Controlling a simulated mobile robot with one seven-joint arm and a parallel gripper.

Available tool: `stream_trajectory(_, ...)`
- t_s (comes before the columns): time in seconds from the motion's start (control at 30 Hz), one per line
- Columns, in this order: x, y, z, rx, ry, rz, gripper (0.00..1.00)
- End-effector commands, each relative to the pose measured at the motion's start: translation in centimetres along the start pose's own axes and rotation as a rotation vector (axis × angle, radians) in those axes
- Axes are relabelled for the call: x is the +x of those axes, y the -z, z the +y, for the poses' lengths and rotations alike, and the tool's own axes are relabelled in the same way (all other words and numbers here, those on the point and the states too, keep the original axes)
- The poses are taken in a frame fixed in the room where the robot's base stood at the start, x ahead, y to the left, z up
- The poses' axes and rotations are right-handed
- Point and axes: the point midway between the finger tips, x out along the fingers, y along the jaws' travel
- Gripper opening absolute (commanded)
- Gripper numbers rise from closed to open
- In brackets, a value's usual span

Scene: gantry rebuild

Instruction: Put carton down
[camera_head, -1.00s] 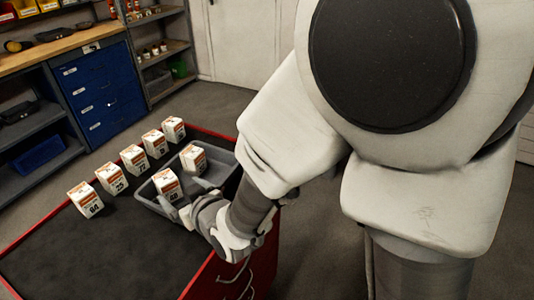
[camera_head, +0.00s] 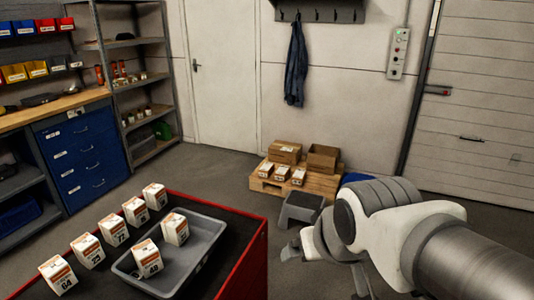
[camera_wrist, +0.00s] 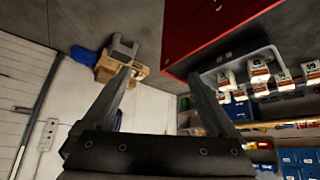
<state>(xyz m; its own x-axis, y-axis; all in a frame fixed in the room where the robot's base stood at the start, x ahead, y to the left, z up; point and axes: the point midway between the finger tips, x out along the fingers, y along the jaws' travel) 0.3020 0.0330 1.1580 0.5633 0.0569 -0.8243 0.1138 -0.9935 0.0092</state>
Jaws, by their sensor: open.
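Two white and orange cartons are in the grey tray (camera_head: 208,252): carton 48 (camera_head: 148,259) at the near end and another carton (camera_head: 175,229) behind it. Both appear upright. Several similar cartons stand in a row on the dark top left of the tray, including carton 64 (camera_head: 57,277) and carton 72 (camera_head: 112,230). My gripper (camera_head: 322,270) is off to the right of the red cabinet, apart from tray and cartons. In the wrist view my gripper (camera_wrist: 160,78) has its fingers wide apart with nothing between them, and the tray (camera_wrist: 212,74) shows upside down.
The red cabinet (camera_head: 256,257) has a raised rim. Beyond my gripper are a grey step stool (camera_head: 302,207) and a wooden pallet (camera_head: 315,181) with boxes and cartons. A blue drawer unit (camera_head: 82,155) and shelves stand at left. Floor between cabinet and pallet is clear.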

Motion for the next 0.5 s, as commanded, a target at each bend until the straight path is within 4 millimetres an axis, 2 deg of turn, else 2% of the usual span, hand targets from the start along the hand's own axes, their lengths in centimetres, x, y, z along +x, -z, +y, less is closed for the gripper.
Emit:
stream_trajectory(0.03, -1.2, -0.9, 0.9, 0.029, -0.017, -0.018, 0.92)
stream_trajectory(0.1, -2.5, -2.1, 1.7, 0.059, -0.033, -0.052, 0.92)
stream_trajectory(0.2, -3.6, -3.5, 2.4, 0.088, -0.046, -0.087, 0.92)
stream_trajectory(0.3, -4.2, -4.2, 2.6, 0.102, -0.052, -0.106, 0.92)
stream_trajectory(0.5, -4.3, -4.3, 2.7, 0.104, -0.052, -0.111, 0.92)
